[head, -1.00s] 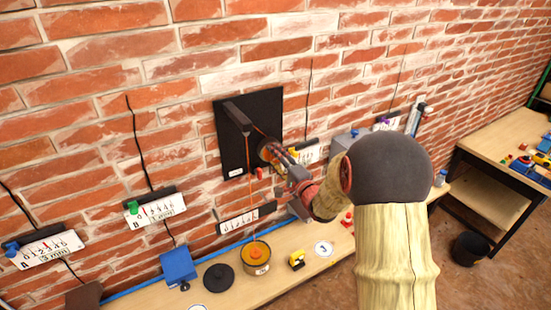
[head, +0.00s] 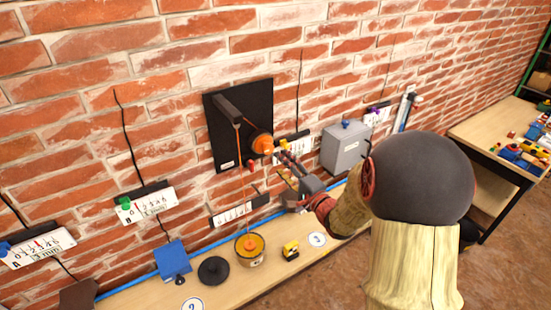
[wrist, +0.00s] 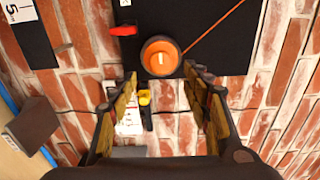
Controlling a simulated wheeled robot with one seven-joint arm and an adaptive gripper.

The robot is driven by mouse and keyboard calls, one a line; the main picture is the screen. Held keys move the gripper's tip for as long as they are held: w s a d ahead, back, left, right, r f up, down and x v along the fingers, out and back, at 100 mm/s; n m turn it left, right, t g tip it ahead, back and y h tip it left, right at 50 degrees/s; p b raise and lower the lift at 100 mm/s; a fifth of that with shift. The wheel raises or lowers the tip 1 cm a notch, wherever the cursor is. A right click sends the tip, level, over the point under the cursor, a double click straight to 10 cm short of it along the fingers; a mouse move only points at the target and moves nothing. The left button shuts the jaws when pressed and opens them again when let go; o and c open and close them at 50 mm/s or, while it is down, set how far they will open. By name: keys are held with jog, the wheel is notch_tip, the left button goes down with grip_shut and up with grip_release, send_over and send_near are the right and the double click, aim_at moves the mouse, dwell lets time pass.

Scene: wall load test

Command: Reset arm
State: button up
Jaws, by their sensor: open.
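My gripper (head: 287,165) is open and empty in front of the black wall panel (head: 225,155). An orange knob (head: 262,144) sticks out of the panel just left of my fingertips in the head view. In the wrist view the knob (wrist: 160,57) lies ahead of my open gripper (wrist: 152,88), and the fingers appear clear of it. An orange cord (head: 240,190) runs from the panel's dark arm (head: 230,111) down to a round pot with an orange top (head: 249,247) on the bench. A red peg (wrist: 123,31) sits beside the knob.
A grey box (head: 344,148) is on the wall to the right. Another table (head: 490,135) stands far right.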

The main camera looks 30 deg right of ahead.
jog(key=shift+s, duration=0.85)
jog(key=s+d+f+n+g+h, duration=0.3)
jog(key=d+f+n+g, duration=0.15)
jog(key=f, duration=0.55)
jog(key=s+d+f+n+g+h+b, duration=0.1)
jog(key=s+d+f+n+g+b, duration=0.15)
jog(key=s+f+g, duration=0.55)
jog(key=s+a+r+n+y+b, duration=0.1)
jog(key=s+a+r+n+b, duration=0.1)
jog(key=a, duration=0.6)
jog(key=s+a+r+n+y+b, duration=0.1)
jog(key=s+a+r+n+b, duration=0.1)
jog(key=s+a+n+b, duration=0.3)
jog(key=s+a+r+n+y+b, duration=0.1)
jog(key=s+a+r+n+b, duration=0.1)
jog(key=s+a+b, duration=0.5)
jog(key=s+a+n, duration=0.1)
jog(key=s+a, duration=0.1)
jog(key=a, duration=0.4)
jog(key=shift+a+r+n, duration=0.25)
jog(key=shift+n, duration=0.15)
